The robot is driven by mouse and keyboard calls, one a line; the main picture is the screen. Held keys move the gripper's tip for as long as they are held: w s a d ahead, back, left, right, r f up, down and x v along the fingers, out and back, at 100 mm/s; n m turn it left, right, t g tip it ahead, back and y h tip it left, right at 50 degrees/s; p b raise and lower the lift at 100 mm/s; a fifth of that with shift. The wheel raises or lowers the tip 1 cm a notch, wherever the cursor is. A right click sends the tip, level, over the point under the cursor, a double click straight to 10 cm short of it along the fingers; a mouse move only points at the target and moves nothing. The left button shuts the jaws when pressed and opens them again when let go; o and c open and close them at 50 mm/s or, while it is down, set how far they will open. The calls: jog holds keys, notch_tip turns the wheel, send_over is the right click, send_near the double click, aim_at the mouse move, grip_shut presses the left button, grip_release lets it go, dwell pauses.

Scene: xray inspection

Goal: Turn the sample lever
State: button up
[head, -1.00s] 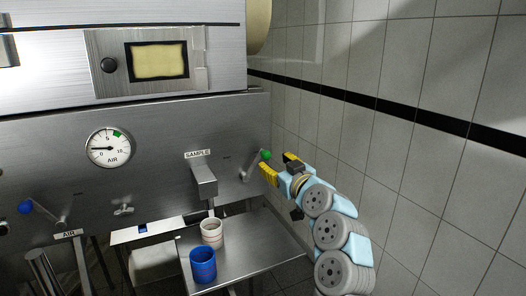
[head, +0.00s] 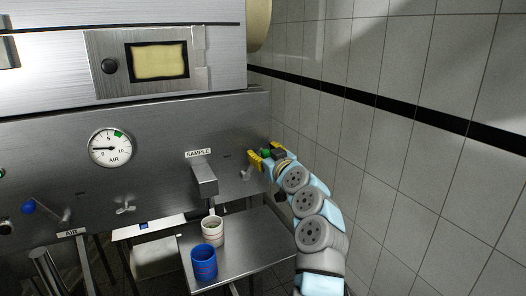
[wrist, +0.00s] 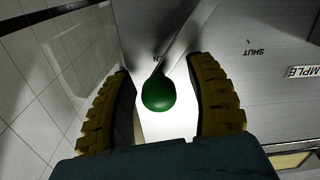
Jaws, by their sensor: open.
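The sample lever is a metal arm with a green ball knob (wrist: 158,93) at its end. In the head view the knob (head: 265,153) shows at the right end of the steel panel, right of the SAMPLE label (head: 198,153). My gripper (head: 263,156) has yellow ridged fingers and is open around the knob. In the wrist view the knob lies between the two fingers (wrist: 160,100), with a gap on both sides. The lever's metal arm (wrist: 184,40) runs up and right from the knob to the panel.
A spout (head: 204,180) stands left of the lever, above a white cup (head: 212,231) and a blue cup (head: 204,263) on a steel shelf (head: 262,238). A blue-knobbed air lever (head: 29,207) is far left. The tiled wall (head: 400,150) is close on the right.

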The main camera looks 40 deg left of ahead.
jog(key=shift+w+a, duration=0.1)
grip_shut()
dwell(0.3)
